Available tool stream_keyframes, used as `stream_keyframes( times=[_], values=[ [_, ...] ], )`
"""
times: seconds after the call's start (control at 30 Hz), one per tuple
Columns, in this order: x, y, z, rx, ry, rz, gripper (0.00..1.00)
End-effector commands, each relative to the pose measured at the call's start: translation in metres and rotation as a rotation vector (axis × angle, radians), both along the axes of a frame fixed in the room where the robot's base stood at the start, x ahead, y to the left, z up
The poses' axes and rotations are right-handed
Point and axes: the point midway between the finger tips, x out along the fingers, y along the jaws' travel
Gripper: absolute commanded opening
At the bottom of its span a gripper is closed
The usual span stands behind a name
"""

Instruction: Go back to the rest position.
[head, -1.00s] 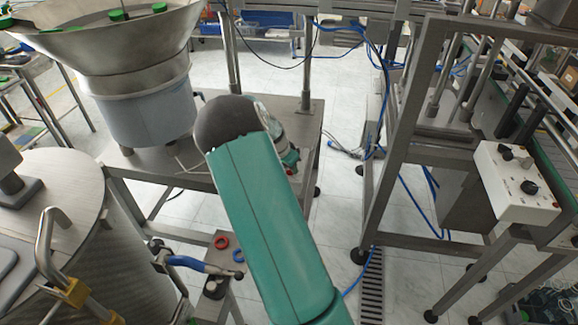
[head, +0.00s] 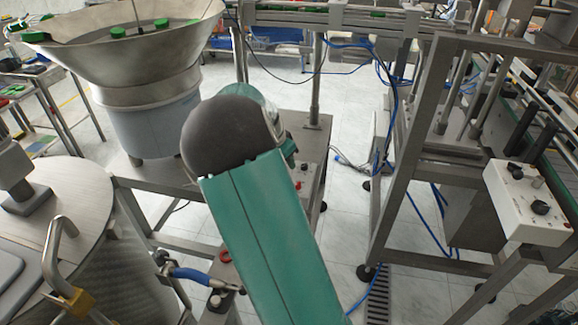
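My green arm rises from the bottom of the head view to a dark rounded joint in the middle. My gripper is hidden behind this joint, so I cannot see its fingers or whether it holds anything. The cap feeder, a steel bowl (head: 135,55) on a grey drum (head: 158,125), stands at the upper left. A few green caps (head: 162,23) show on its rim and inside.
A steel tank (head: 85,205) with a handle fills the lower left. A blue-handled valve (head: 195,275) is close left of my arm. A steel frame (head: 405,150) and a white control box (head: 527,203) stand right. Tiled floor (head: 345,240) is free between.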

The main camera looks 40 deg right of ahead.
Motion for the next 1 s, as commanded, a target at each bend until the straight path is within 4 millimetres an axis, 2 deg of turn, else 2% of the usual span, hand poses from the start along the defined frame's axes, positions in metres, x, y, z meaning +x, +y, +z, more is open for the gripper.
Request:
stream_keyframes(
  times=[0.57,0.67,0.77,1.0],
  values=[
    [0.0,0.001,0.002,0.001,0.0,0.0,0.31],
    [-0.002,0.006,0.006,0.013,-0.003,0.016,0.31],
    [-0.008,0.022,0.017,0.048,-0.012,0.065,0.31],
    [-0.036,0.091,0.061,0.158,-0.051,0.308,0.31]
  ],
)
